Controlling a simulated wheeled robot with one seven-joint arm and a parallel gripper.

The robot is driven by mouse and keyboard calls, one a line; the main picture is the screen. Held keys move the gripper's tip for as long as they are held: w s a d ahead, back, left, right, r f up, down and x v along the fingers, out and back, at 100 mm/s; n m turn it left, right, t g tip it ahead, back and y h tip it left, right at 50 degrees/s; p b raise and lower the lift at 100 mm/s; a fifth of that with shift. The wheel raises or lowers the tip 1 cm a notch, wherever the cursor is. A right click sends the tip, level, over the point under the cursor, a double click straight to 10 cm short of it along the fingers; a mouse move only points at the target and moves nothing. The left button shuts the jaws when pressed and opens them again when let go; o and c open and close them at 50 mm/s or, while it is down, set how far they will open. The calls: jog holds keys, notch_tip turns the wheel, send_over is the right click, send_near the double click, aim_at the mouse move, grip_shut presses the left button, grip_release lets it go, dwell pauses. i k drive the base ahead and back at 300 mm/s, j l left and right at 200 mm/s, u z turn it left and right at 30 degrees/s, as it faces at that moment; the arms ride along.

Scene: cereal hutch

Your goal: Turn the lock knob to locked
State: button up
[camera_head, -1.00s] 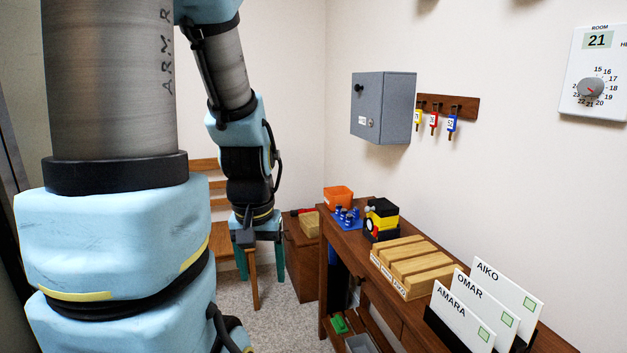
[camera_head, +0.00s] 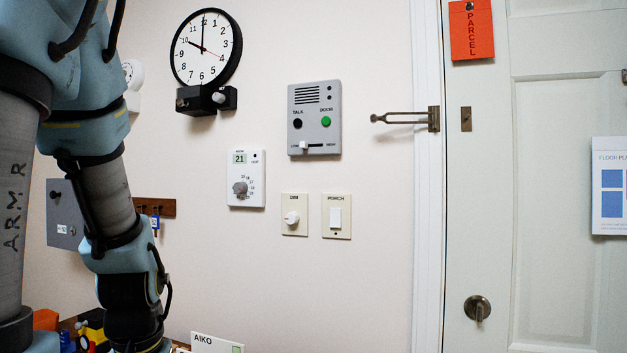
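The lock knob (camera_head: 478,308) is on the white door (camera_head: 490,200) at the lower right. It is a round dark metal plate with a small turn piece that points about straight down. My arm is on the left side of the view, far from the knob. My gripper is below the bottom edge of the picture and hidden, so its fingers do not show.
A metal swing latch (camera_head: 405,118) sticks out from the door frame above. A wall clock (camera_head: 206,48), intercom (camera_head: 314,118), thermostat (camera_head: 246,178), dimmer (camera_head: 295,215) and porch switch (camera_head: 337,217) are on the wall. An orange parcel tag (camera_head: 471,28) hangs at the top.

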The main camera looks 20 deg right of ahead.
aim_at(478, 308)
jog(key=k+z, duration=0.1)
jog(key=z, duration=0.9)
jog(key=k+l+z, duration=0.5)
jog(key=l+z, duration=0.25)
jog(key=k+l, duration=0.15)
jog(key=l, duration=0.2)
jog(key=k+l, duration=0.1)
jog(key=l, duration=0.25)
jog(key=k+l, duration=0.15)
jog(key=l, duration=0.15)
jog(key=i+u, duration=0.2)
jog(key=u, duration=0.25)
jog(key=i+u, duration=0.25)
jog(key=u, duration=0.2)
jog(key=i+l+u, duration=0.1)
jog(key=u, duration=0.35)
jog(key=i, duration=0.1)
